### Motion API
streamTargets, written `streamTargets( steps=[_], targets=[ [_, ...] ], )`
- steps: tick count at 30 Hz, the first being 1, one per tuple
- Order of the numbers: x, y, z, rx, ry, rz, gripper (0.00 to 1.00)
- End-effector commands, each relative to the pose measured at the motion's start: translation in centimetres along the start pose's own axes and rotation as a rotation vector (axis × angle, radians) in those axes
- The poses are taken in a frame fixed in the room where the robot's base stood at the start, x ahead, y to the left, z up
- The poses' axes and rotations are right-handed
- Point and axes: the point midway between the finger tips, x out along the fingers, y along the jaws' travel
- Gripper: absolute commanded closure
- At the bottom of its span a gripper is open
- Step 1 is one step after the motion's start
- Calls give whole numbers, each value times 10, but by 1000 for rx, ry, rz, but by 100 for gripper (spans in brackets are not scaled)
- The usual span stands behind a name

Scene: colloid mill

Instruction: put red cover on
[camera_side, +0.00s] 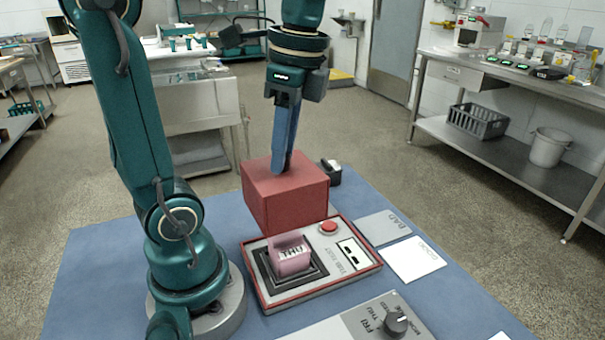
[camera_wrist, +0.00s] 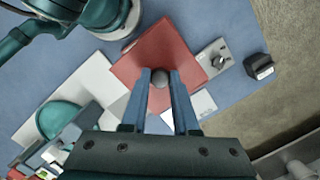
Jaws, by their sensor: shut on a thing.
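The red cover (camera_side: 286,200) is a box-like block, upright in the side view. My gripper (camera_side: 281,168) points down and is shut on the cover's top. In the wrist view the cover (camera_wrist: 150,50) lies beneath the fingertips (camera_wrist: 161,80), with a dark round knob between them. The red-rimmed device (camera_side: 330,285) has a grey panel, a red button (camera_side: 328,227) and a pink lettered container (camera_side: 290,258) in a black square frame. The cover overlaps the device's back edge in the side view; its exact height above the mat is hard to tell.
The blue mat (camera_side: 110,260) lies under everything. A panel with a dark knob (camera_side: 396,323) is at the front. A grey card (camera_side: 383,228) and white card (camera_side: 416,259) lie right of the device. A small black object (camera_side: 332,172) stands behind the cover.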

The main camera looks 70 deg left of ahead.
Motion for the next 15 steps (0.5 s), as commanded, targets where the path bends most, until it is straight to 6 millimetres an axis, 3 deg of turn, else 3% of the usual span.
streamTargets(
  steps=[7, 15],
  targets=[
    [1, 6, -7, 55, 4, -16, 100],
    [23, 6, -10, 54, 3, -13, 100]
  ],
)
